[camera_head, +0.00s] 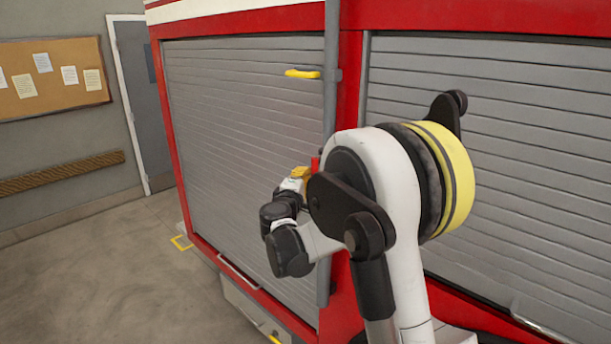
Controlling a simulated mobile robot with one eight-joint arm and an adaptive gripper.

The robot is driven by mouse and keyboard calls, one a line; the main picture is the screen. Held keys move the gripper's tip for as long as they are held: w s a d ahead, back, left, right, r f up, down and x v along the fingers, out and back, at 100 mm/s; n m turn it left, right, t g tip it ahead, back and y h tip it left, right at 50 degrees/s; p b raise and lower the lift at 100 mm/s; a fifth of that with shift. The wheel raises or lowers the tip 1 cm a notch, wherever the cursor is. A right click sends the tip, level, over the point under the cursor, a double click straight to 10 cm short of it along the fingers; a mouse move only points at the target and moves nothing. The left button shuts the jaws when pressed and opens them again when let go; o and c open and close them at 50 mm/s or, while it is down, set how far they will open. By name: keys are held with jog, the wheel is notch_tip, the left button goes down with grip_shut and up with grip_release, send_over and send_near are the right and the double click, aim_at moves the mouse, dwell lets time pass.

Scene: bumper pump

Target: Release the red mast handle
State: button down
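A grey vertical mast (330,110) stands against the red vehicle body between two roller shutters. A small red piece (314,164), which looks like the red mast handle, shows beside the mast just above my arm. Most of it is hidden behind my arm. My gripper (300,174) is at the far end of the arm, close to the red piece, with a small orange-yellow part showing there. The fingers are too small and covered to tell whether they are open, shut or touching the handle.
A yellow handle (302,74) sticks out left from the mast, higher up. Grey roller shutters (240,130) are closed on both sides. A grey door (140,90) and a cork board (52,80) are at the left. The floor (100,260) at left is clear.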

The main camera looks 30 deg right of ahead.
jog(key=shift+s+f+n, duration=0.1)
jog(key=shift+f+n, duration=0.05)
jog(key=shift+n, duration=0.35)
jog(key=shift+d, duration=0.1)
jog(key=s+d+r+n+g, duration=0.2)
jog(key=s+n+g, duration=0.4)
jog(key=n, duration=0.5)
jog(key=shift+s+d+r+g+y, duration=0.2)
jog(key=shift+s+g+y, duration=0.1)
jog(key=shift+g, duration=0.9)
jog(key=shift+r, duration=0.15)
